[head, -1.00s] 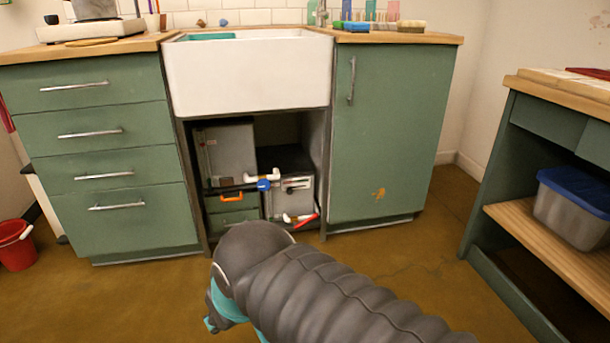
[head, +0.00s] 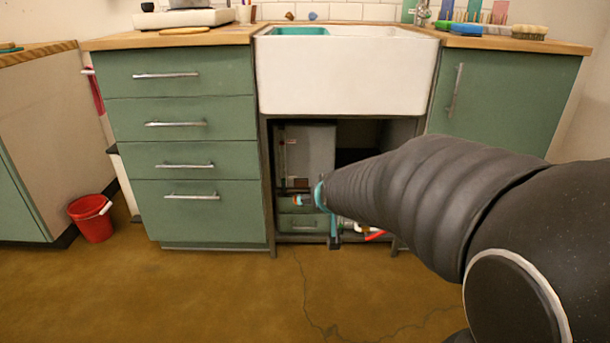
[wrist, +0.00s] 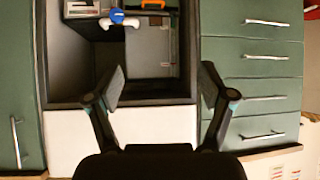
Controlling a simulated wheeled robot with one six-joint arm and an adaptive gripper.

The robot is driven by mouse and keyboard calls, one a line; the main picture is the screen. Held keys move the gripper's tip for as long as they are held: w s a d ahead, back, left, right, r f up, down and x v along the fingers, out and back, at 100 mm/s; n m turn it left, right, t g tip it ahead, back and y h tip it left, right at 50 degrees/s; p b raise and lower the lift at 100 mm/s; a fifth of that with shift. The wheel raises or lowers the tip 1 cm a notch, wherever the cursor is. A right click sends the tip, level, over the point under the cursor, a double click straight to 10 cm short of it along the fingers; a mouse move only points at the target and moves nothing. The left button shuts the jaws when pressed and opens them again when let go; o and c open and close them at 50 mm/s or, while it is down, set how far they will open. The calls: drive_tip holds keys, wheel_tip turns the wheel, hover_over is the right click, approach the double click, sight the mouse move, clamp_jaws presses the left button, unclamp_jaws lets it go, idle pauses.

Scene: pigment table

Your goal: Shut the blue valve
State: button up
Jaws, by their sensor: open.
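The blue valve (wrist: 118,16) is a small round blue knob on white pipe fittings, near the top edge of the upside-down wrist view. In the head view my arm hides it. My gripper (wrist: 163,88) is open and empty, its two dark fingers spread wide. It points into the open bay under the sink. The valve lies beyond the fingertips, apart from them and nearer the left finger in the wrist view.
An orange handle (wrist: 152,4) is beside the valve. A red lever (head: 376,235) sits low in the bay. The white sink (head: 345,75) is above; green drawers (head: 185,130) and a cupboard door (head: 510,105) flank the bay. A red bucket (head: 92,218) stands at left on open floor.

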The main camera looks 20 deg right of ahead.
drive_tip(key=w+d+f+t+h, duration=0.1)
drive_tip(key=w+d+f, duration=0.2)
drive_tip(key=w, duration=0.2)
drive_tip(key=w+d+f+m+t, duration=0.1)
drive_tip(key=w+d+f, duration=0.2)
drive_tip(key=w, duration=0.3)
drive_tip(key=w+d+f+t+h, duration=0.1)
drive_tip(key=w+d+f, duration=0.2)
drive_tip(key=w+f, duration=0.15)
drive_tip(key=w+d+f+t+h, duration=0.1)
drive_tip(key=w+d+f+t, duration=0.1)
drive_tip(key=d+f, duration=0.3)
drive_tip(key=w+d+f+t+h, duration=0.1)
drive_tip(key=w+d+f+t, duration=0.15)
drive_tip(key=f, duration=0.45)
drive_tip(key=shift+m+g, duration=0.25)
drive_tip(key=shift+m, duration=0.15)
drive_tip(key=x, duration=1.3)
drive_tip(key=shift+w+a+f, duration=0.2)
drive_tip(key=shift+a, duration=0.1)
drive_tip(key=c, duration=1.1)
